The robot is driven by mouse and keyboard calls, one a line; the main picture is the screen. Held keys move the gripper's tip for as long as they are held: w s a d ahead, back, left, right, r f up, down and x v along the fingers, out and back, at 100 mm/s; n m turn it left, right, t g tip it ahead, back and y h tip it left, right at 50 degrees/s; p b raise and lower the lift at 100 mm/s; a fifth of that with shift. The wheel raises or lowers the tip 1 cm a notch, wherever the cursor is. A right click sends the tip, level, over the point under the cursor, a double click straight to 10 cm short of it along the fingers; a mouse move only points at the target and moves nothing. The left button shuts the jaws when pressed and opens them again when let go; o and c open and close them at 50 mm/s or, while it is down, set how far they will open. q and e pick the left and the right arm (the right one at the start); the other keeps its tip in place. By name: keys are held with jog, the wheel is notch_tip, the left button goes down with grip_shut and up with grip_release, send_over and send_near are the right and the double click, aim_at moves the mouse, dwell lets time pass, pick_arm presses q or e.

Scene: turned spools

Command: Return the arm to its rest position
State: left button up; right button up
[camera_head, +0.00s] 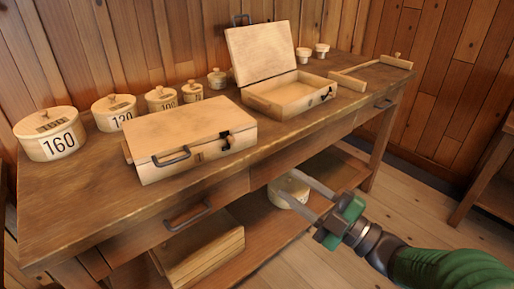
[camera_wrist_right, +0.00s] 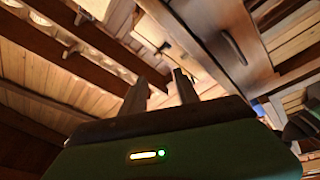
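My right gripper (camera_head: 308,196) is in front of the workbench, below the level of its top, its arm coming in from the lower right. Its two fingers are apart with nothing between them. In the right wrist view the gripper (camera_wrist_right: 163,90) also shows a gap between its fingers. My left arm and gripper are not in view.
The workbench (camera_head: 82,205) carries a closed wooden case (camera_head: 185,128), an open case (camera_head: 290,95), several numbered lidded pots such as the 160 pot (camera_head: 55,145), and a wooden T-shaped piece (camera_head: 350,82). A round pale pot (camera_head: 285,193) stands on the lower shelf behind the fingers.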

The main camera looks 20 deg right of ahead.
jog(key=w+d+f+m+g+h, duration=0.2)
jog(key=w+f+m+h, duration=0.3)
jog(key=f, duration=0.3)
jog(key=w+d+f+m+g+h, duration=0.2)
jog(key=f+m+h, duration=0.35)
jog(key=f, duration=0.25)
jog(key=s+a+f+m+g, duration=0.3)
jog(key=s+a+f+g, duration=0.15)
jog(key=s+f, duration=0.25)
jog(key=s+a+f+m+g, duration=0.3)
jog(key=s+f+m+g, duration=0.1)
jog(key=s+f+g, duration=0.3)
notch_tip(320, 180, up, 36)
jog(key=s+p, duration=0.1)
jog(key=p, duration=3.5)
jog(key=shift+s+a+r+t, duration=0.1)
jog(key=shift+t, duration=0.15)
